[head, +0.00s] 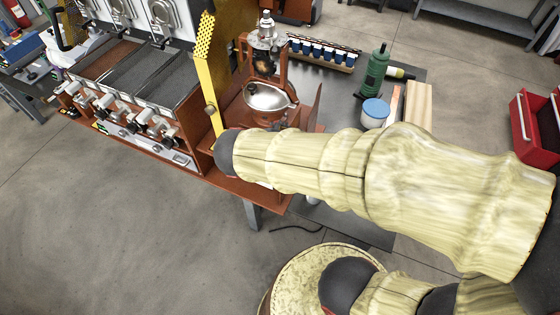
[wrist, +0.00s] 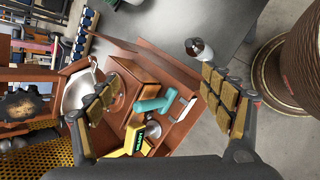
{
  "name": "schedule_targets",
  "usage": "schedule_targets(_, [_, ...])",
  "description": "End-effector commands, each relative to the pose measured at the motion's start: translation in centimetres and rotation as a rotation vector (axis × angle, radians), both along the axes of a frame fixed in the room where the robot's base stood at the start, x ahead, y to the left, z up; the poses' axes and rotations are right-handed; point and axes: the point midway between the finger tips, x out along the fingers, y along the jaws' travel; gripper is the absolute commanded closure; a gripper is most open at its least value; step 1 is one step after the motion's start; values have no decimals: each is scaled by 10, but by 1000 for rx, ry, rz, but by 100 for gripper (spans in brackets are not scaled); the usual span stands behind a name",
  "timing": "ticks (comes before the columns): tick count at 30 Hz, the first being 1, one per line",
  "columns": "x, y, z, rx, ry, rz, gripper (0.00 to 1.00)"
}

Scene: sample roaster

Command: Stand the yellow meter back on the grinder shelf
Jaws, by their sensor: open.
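In the wrist view a yellow meter (wrist: 133,138) with a dark display and lit green characters lies low between my fingers, beside a teal-handled tool (wrist: 152,105). Both are at a reddish-brown shelf (wrist: 180,133), which I take for the grinder shelf; how the meter rests is unclear. My gripper (wrist: 157,84) is open, with ridged tan pads on both sides of the view and nothing held. The left finger overlaps the area near the silver pan. In the head view my arm covers the gripper and the meter.
The silver pan (head: 268,97) sits in the copper-brown machine. A perforated yellow bar (head: 205,65) rises left of the pan.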

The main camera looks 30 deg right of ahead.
Motion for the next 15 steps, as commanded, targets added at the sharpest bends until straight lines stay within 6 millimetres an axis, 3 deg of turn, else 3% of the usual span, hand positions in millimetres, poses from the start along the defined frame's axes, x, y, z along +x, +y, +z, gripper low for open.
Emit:
schedule_targets(3, [-39, 4, 24, 298, -144, -296, 19])
schedule_targets(6, [-61, 21, 43, 536, -258, -508, 19])
schedule_targets(12, [-79, 55, 80, 889, -420, -772, 19])
schedule_targets(15, [-82, 64, 90, 975, -457, -828, 19])
